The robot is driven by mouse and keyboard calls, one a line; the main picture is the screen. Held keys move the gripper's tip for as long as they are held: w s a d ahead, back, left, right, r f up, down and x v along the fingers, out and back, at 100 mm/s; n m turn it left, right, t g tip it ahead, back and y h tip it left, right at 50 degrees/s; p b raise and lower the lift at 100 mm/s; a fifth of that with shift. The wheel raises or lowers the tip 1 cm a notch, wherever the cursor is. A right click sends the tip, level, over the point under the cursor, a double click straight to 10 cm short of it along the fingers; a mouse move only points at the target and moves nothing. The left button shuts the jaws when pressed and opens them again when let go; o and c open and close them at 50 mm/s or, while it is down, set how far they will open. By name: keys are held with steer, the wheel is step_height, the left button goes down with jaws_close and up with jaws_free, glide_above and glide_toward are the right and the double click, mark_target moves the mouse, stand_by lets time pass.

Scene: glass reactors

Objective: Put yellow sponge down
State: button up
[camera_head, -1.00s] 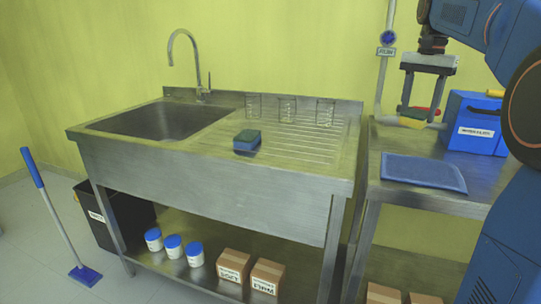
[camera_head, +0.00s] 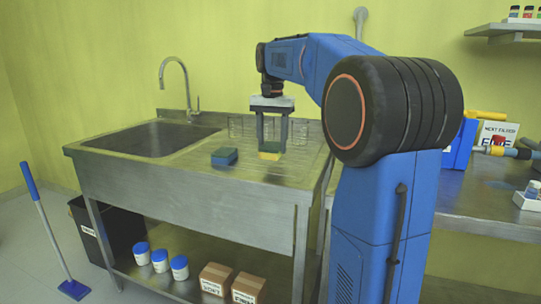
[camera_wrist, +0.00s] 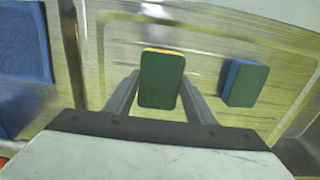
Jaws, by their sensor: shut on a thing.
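The yellow sponge (camera_head: 269,152) has a green top and is between the fingers of my gripper (camera_head: 271,150), which is shut on it. It is over the ribbed drainboard (camera_head: 290,172) of the steel sink unit. In the wrist view the sponge (camera_wrist: 162,80) shows its green face, with a thin yellow edge at the far end, between the two fingers (camera_wrist: 155,90). I cannot tell whether its underside touches the drainboard.
A blue sponge with a green top (camera_head: 224,157) lies on the drainboard to the left; it also shows in the wrist view (camera_wrist: 243,83). Glass beakers (camera_head: 236,127) stand along the back. The sink basin (camera_head: 150,138) is further left.

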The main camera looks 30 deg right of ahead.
mark_target(273, 146)
steer(key=shift+f, duration=1.95)
steer(key=o, duration=1.1)
steer(key=shift+f, duration=0.1)
step_height(273, 146, up, 12)
steer(key=shift+r, duration=0.15)
